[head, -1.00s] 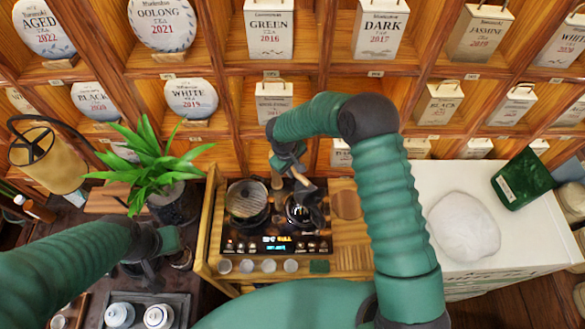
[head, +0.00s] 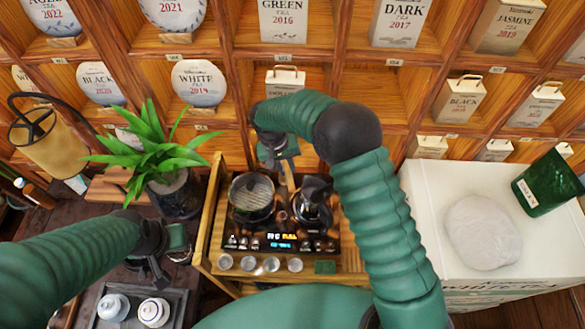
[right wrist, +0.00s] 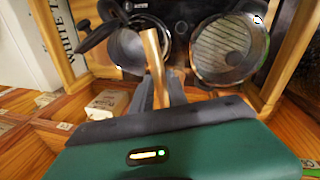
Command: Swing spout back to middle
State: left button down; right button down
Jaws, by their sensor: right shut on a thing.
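The tea stove (head: 255,242) with a lit display stands in a wooden tray frame at the middle. A round pot with a grille-like top (head: 251,192) is on its left, and a dark-handled kettle (head: 312,200) on its right. In the head view my right gripper (head: 285,165) is at the stove's back edge, partly hiding the spout. My left gripper (head: 168,262) hangs empty at the left; its finger gap is unclear.
Several small cups (head: 248,264) line the stove's front. A potted plant (head: 172,185) stands left of it, above a dark tray (head: 135,308) with two lidded jars. A white counter (head: 425,195) holds a pale round lump (head: 483,232) and a green box (head: 545,183).

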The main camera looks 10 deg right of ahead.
jog(key=shift+s+a+f+m+g+b, duration=0.15)
jog(key=shift+a+m+b, duration=0.1)
jog(key=shift+a+m, duration=0.35)
jog(key=shift+w+a+f+m+g+b, duration=0.15)
jog(key=shift+a+m+b, duration=0.1)
jog(key=shift+a+m, duration=0.3)
jog(key=shift+s, duration=0.1)
jog(key=c, duration=1.6)
grip_release()
jog(key=o, duration=0.3)
jog(key=shift+r, duration=0.25)
jog(key=b+v, duration=0.3)
jog(key=v, duration=1.4)
